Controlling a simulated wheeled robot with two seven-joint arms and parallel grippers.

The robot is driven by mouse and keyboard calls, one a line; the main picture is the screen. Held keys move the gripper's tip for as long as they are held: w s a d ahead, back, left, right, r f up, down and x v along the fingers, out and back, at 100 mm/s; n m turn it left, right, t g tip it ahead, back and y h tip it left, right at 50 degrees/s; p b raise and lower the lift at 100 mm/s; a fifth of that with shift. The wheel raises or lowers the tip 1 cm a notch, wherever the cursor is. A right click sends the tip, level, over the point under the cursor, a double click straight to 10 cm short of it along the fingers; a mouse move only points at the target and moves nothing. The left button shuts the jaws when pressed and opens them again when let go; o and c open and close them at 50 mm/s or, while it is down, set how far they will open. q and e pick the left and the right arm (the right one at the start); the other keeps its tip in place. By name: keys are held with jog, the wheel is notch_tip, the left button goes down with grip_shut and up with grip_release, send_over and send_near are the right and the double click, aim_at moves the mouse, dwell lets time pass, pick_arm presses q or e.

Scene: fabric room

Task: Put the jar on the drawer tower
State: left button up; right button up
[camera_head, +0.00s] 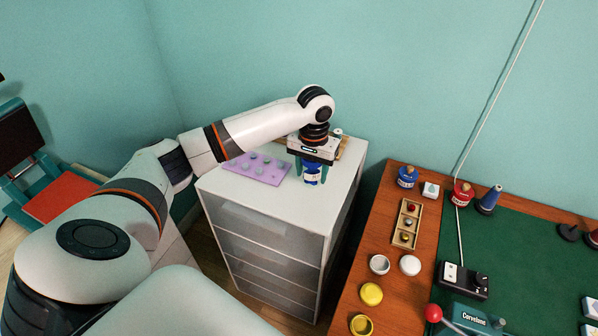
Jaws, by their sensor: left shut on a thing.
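The white drawer tower (262,208) stands left of centre against the teal wall, with several translucent drawer fronts. My left gripper (311,163) points down over its top and is shut on a small blue jar with a pale label (312,176). The jar is upright, at or just above the top surface; I cannot tell whether it touches. The gripper hides the jar's upper part. My right gripper is not in view.
A purple tray with round pieces (257,168) lies on the tower's top, left of the jar. A wooden item is partly hidden behind the gripper. The top's front is clear. A wooden table (386,250) at the right holds jars, lids and a green mat (530,260).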

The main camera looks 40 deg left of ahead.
aim_at(311, 182)
pick_arm(q)
notch_tip(311, 182, down, 4)
jog(key=shift+f, duration=1.95)
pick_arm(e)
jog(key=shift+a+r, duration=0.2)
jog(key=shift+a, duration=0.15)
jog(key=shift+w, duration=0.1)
pick_arm(q)
jog(key=o, duration=1.1)
jog(key=shift+f, duration=0.15)
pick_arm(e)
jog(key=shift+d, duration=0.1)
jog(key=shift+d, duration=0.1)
pick_arm(q)
jog(key=shift+r, duration=0.4)
notch_tip(311, 182, up, 12)
jog(key=shift+f, duration=0.2)
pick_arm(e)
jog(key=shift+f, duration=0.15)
pick_arm(q)
jog(key=shift+s+f, duration=0.1)
jog(key=shift+s, duration=0.05)
